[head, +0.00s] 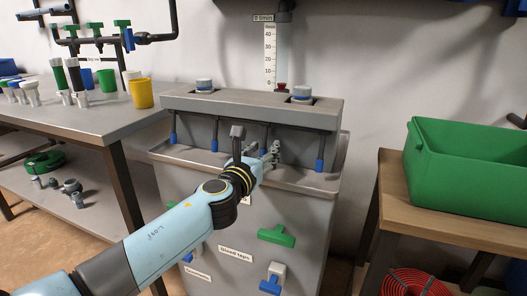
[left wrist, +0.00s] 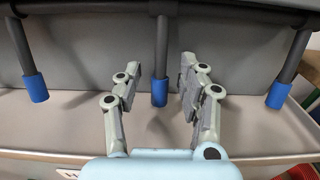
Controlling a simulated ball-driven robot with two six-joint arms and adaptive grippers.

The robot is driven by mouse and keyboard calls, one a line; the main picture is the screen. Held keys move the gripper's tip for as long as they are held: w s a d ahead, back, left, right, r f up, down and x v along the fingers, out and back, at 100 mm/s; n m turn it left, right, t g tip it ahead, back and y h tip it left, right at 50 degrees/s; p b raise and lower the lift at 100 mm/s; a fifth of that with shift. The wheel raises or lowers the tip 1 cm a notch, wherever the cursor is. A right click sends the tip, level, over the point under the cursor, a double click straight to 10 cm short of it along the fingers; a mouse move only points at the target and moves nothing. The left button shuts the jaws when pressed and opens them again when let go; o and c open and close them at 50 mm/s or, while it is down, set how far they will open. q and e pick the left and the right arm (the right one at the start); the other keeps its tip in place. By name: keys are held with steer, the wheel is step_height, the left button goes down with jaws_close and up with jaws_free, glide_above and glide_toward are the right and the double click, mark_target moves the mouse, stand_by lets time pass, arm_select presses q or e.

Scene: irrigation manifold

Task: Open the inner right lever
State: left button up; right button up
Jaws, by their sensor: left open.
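The grey manifold (head: 250,107) has dark levers with blue ends hanging under its top. The inner right lever (head: 265,134) hangs down behind my left gripper (head: 273,152), which hides its lower end in the head view. In the left wrist view this lever's blue end (left wrist: 159,92) hangs straight down between the two fingers of my left gripper (left wrist: 160,75). The fingers are open, with a gap on each side of the lever. I cannot tell how deep the lever sits between them. My right gripper is not in view.
The inner left lever (head: 214,144) and the outer right lever (head: 319,164) hang on either side. A trough rim (left wrist: 255,132) runs below the levers. A green tap (head: 277,237) is on the front panel. A green crate (head: 468,165) stands on the right bench.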

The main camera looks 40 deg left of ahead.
arm_select(q)
steer(key=shift+w, duration=0.15)
steer(key=shift+c, duration=0.5)
jaws_close()
